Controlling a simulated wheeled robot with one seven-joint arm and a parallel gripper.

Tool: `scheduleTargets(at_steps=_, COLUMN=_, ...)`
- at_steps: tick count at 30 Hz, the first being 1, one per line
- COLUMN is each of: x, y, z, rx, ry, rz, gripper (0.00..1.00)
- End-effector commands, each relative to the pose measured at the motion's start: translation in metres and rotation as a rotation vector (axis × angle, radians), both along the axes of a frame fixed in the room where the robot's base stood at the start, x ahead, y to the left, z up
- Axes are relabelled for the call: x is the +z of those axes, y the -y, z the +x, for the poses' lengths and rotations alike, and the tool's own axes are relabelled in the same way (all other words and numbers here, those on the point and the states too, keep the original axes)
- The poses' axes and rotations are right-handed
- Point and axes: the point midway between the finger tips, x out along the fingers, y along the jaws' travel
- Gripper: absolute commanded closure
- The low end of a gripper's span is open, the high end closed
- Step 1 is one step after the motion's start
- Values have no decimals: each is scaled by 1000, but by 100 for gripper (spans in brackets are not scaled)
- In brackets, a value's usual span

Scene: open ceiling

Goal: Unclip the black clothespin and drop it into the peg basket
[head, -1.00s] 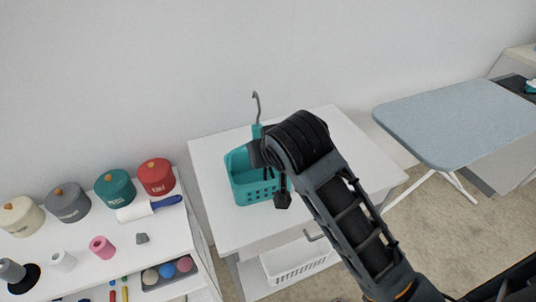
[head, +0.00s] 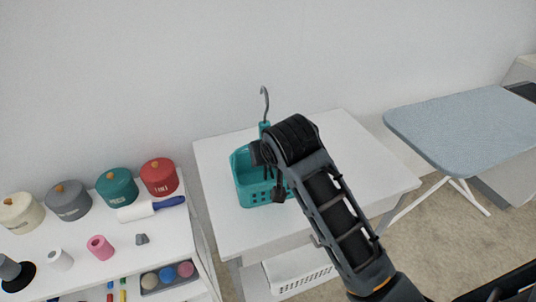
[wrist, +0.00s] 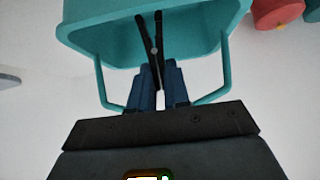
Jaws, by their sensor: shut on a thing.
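The teal peg basket (head: 246,190) with an upright grey hook stands on the white table, and its wall fills the top of the wrist view (wrist: 95,38). My gripper (wrist: 157,82) is shut on the black clothespin (wrist: 157,50). The clothespin shows as two thin crossed arms in front of the basket's opening, with its far ends pointing into the basket. In the head view, my gripper is over the basket's right side, and my arm hides part of the basket. The clothespin is too small and dark there to separate clearly from my gripper.
A white shelf with lidded pots, such as a red pot (head: 160,178), stands at left. An ironing board (head: 470,130) is at right. The white table (head: 370,165) is bare to the right of my arm. A white basket (head: 298,272) sits below it.

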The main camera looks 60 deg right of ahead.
Motion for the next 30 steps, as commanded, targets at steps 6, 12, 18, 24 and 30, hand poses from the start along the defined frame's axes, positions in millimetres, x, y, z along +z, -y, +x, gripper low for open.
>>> scheduleTargets(at_steps=6, x=-1, y=1, z=1, rx=0, ry=0, rz=0, gripper=99)
scheduleTargets(at_steps=12, x=-1, y=1, z=1, rx=0, ry=0, rz=0, gripper=78)
scheduleTargets(at_steps=18, x=-1, y=1, z=1, rx=0, ry=0, rz=0, gripper=59)
scheduleTargets(at_steps=24, x=-1, y=1, z=1, rx=0, ry=0, rz=0, gripper=54)
scheduleTargets(at_steps=30, x=-1, y=1, z=1, rx=0, ry=0, rz=0, gripper=54)
